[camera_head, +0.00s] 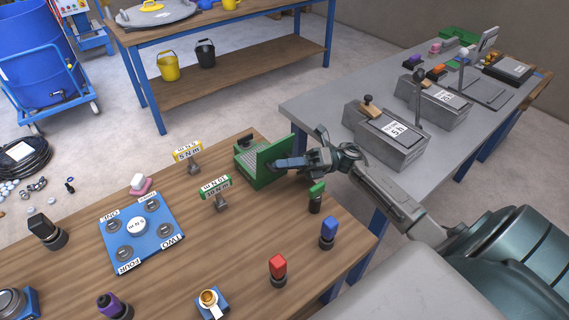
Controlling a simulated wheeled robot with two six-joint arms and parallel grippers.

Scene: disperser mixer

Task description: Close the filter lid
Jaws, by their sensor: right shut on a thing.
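A green filter box (244,159) sits on the wooden table near its far right edge. A light mesh-like surface shows inside it. Its green filter lid (265,165) stands raised along the right side, so the box is open. My right gripper (284,163) reaches in from the right and is shut on the lid's edge. The fingers hide part of that edge. My left gripper is not in view.
Green (215,192) and yellow (187,152) torque signs stand left of the box. A blue numbered plate (142,232) lies left. A grey bench (310,107) with testers is behind right.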

